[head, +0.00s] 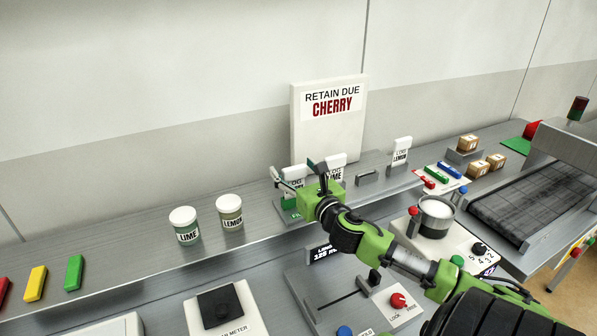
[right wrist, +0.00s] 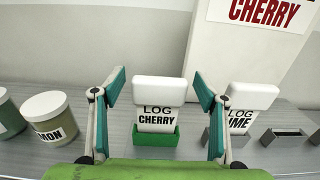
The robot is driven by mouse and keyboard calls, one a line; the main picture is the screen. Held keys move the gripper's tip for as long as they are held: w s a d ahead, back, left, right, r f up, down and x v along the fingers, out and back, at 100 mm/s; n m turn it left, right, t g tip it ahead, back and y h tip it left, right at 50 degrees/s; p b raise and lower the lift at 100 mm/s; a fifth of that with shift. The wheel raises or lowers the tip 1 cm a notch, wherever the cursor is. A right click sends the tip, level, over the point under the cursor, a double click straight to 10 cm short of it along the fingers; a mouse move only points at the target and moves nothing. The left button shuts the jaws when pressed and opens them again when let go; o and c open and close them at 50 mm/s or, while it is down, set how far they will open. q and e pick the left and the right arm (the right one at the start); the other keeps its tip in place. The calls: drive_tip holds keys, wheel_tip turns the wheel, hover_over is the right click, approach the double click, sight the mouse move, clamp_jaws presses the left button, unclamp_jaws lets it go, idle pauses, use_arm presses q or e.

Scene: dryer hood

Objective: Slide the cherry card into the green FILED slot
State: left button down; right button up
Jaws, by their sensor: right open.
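The cherry card (right wrist: 157,117) is white, with a wide top and "LOG CHERRY" on its face. It stands upright in the green slot (right wrist: 155,142) in the right wrist view. In the head view the green slot (head: 289,216) is partly behind my right gripper (head: 294,171). My right gripper also shows in the right wrist view (right wrist: 160,88), open, with one finger on each side of the card and visible gaps between. Any lettering on the slot is hidden or unreadable. My left gripper is not in view.
The lime card (right wrist: 244,112) stands in a grey holder just right. An empty grey holder (head: 368,178) and the lemon card (head: 401,153) are farther right. The lime jar (head: 186,228) and lemon jar (head: 230,213) stand left. A "RETAIN DUE CHERRY" board (head: 329,132) rises behind.

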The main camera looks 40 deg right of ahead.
drive_tip(key=v, duration=1.2)
idle(0.4)
